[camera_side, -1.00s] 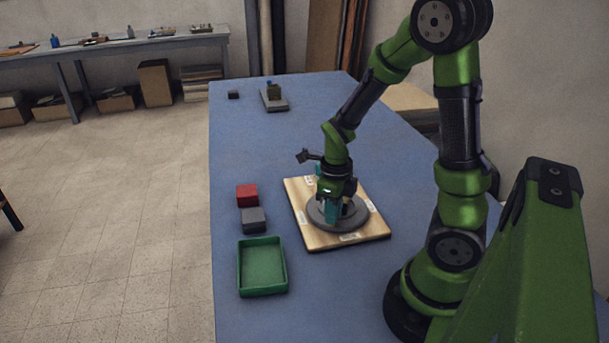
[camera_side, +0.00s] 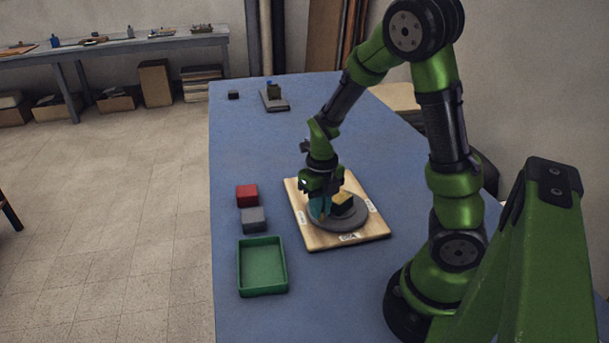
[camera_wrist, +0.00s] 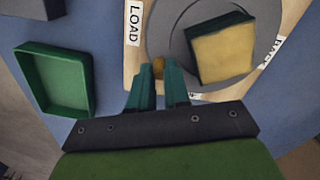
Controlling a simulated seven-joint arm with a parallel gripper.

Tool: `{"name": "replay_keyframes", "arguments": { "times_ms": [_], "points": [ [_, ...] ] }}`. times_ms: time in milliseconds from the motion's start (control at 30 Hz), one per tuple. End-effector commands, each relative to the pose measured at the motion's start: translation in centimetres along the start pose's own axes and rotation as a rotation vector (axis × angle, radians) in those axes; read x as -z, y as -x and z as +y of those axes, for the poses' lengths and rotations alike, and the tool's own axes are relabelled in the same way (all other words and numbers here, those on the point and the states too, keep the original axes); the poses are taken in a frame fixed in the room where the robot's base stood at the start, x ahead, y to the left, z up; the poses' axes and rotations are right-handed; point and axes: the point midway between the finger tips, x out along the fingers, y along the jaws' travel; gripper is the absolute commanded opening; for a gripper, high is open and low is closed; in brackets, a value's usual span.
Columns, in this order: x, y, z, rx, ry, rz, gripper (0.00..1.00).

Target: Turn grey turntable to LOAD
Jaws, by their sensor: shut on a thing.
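The grey turntable (camera_side: 352,221) sits on a wooden board (camera_side: 318,240) with white labels along its edges. In the wrist view the turntable (camera_wrist: 166,32) shows a small ochre peg (camera_wrist: 158,68) near its rim. My gripper (camera_wrist: 159,84) is shut on this peg, its teal fingers on either side. The LOAD label (camera_wrist: 133,22) is on the board just left of the turntable, up from the peg. A dark block with a yellow top (camera_wrist: 222,53) rests on the turntable, right of my fingers. In the side view my gripper (camera_side: 320,207) is at the turntable's left part and hides the peg.
An empty green tray (camera_side: 262,265) stands left of the board. A red block (camera_side: 247,195) and a grey block (camera_side: 253,220) are behind it. A grey stand (camera_side: 274,101) and a small dark block (camera_side: 233,95) are at the far end. The blue table between is clear.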

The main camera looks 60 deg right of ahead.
Motion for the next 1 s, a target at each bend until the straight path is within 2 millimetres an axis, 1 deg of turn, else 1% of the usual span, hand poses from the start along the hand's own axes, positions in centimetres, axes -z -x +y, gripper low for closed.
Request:
{"name": "replay_keyframes", "arguments": {
  "times_ms": [400,1000],
  "points": [
    [-1.5,0.1,0.2,0.0,-0.206,-0.002,0.0],
    [-3.2,0.1,-0.1,0.0,-0.48,-0.003,0.0]
  ]
}}
